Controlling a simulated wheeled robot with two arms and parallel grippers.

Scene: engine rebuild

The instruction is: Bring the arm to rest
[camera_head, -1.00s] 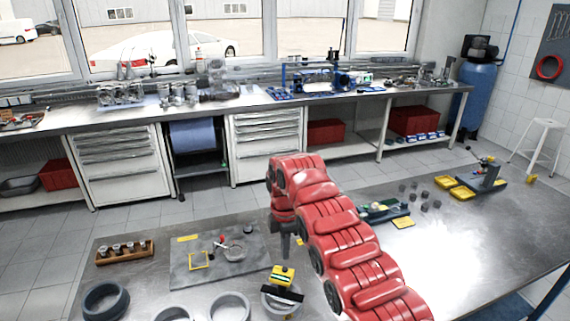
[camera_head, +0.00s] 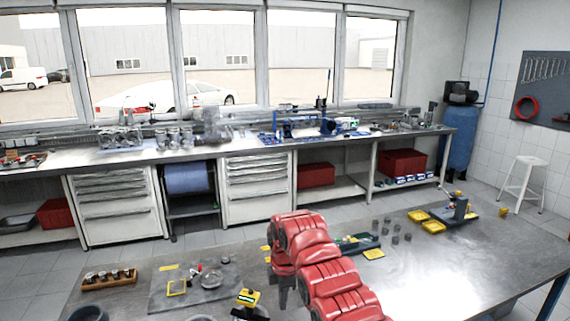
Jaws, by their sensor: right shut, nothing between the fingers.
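My right arm, red and segmented, comes in from the bottom and reaches over the front metal table (camera_head: 470,262). My right gripper (camera_head: 283,298) is small and dark below the arm's end, pointing down over the table. It is shut and empty, and the arm's end partly covers it. My left gripper does not show.
A grey mat (camera_head: 160,297) with small parts lies left of the arm, near a wooden rack (camera_head: 109,281) of parts. A yellow-and-black item (camera_head: 248,298) is close to the gripper. Yellow trays (camera_head: 433,227) stand at the right. The table's right front is clear.

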